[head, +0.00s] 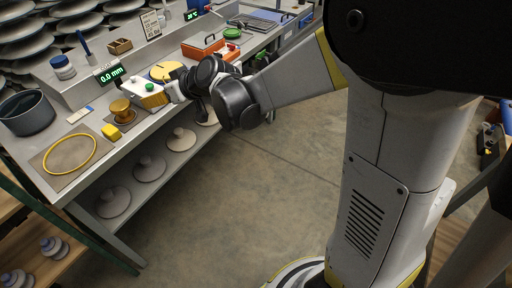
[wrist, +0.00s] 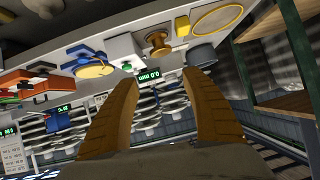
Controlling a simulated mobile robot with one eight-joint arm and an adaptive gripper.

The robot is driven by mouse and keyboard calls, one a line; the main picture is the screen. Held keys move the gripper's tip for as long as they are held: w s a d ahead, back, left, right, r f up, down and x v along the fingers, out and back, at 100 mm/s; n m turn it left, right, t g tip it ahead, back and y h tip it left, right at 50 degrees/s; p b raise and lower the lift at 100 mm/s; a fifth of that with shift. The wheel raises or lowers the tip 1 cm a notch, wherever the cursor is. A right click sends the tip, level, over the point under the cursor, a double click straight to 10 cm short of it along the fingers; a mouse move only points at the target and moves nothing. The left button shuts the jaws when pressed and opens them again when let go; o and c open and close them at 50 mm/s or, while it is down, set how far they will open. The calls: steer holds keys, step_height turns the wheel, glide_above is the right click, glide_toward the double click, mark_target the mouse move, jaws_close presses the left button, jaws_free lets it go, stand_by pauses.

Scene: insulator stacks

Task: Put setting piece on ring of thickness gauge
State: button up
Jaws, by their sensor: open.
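A brass spool-shaped piece (head: 121,109), possibly the setting piece, stands upright on a tan pad on the bench; it also shows in the wrist view (wrist: 157,43). A lit display reading 0.0 mm (head: 110,74) stands behind it. A thin yellow ring (head: 70,154) lies flat on a dark mat near the front; it also shows in the wrist view (wrist: 217,20). I cannot tell which ring belongs to the gauge. My gripper (wrist: 160,86) is open and empty above the bench. In the head view it is right of the brass piece, its fingertips partly hidden.
A yellow block (head: 111,132) sits beside the brass piece. A dark pot (head: 27,113) stands at the left. A white box (head: 126,87) with a green knob, a yellow disc (head: 165,71) and orange trays (head: 203,48) crowd the bench near my gripper. The floor in front is clear.

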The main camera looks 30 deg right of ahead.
steer(key=s+d+m+g+h, duration=0.1)
steer(key=s+d+m+h, duration=0.1)
steer(key=s+d, duration=0.3)
steer(key=s+d+m+g+h, duration=0.1)
steer(key=s+d, duration=0.4)
steer(key=s, duration=0.9)
steer(key=s+d+f+m+h, duration=0.1)
steer(key=s+d+m+h, duration=0.1)
steer(key=s+d, duration=0.4)
steer(key=s+h, duration=0.1)
steer(key=s, duration=0.2)
steer(key=shift+s+m+g+h, duration=0.3)
steer(key=shift+s+g+h, duration=0.05)
steer(key=shift+g+h, duration=0.05)
